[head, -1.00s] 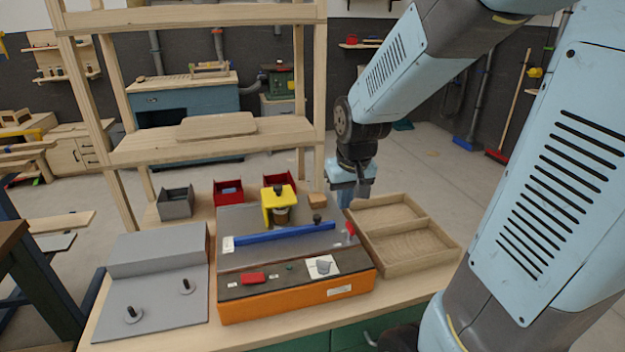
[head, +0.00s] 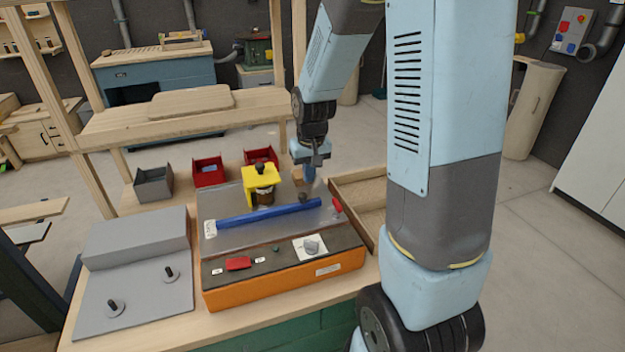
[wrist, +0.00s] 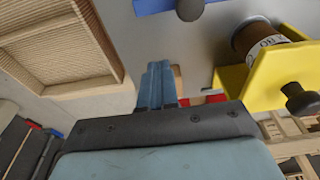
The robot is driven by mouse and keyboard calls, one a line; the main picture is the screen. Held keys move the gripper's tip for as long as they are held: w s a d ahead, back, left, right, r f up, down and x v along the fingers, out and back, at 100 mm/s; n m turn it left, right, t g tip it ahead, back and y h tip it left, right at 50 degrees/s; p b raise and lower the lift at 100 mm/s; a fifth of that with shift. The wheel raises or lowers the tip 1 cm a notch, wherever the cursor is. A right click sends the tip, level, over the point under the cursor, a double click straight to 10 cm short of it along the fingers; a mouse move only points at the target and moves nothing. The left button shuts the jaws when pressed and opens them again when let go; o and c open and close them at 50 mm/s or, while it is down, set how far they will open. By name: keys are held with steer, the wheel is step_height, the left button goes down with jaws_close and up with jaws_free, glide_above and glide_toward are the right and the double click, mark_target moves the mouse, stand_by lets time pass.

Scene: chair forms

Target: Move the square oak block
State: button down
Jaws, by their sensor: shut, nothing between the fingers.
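The square oak block (head: 297,176) is a small tan block at the back right of the grey machine plate, beside the tray, in the head view. My gripper (head: 309,176) is just to its right and points down; whether they touch I cannot tell. In the wrist view my gripper's fingers (wrist: 158,80) are together with nothing between them. A tan piece of the block (wrist: 178,80) shows just right of the fingers, mostly hidden behind them.
A yellow bracket (head: 262,174) holding a dark brown cylinder stands left of the block. A blue bar (head: 265,215) crosses the plate in front. A divided wooden tray (wrist: 108,87) is on the right. Red bins (head: 210,172) stand behind.

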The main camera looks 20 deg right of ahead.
mark_target(302, 173)
steer(key=w, duration=0.5)
steer(key=shift+w, duration=0.35)
steer(key=shift+w+f, duration=0.2)
steer(key=shift+s+f, duration=0.25)
steer(key=shift+f, duration=0.35)
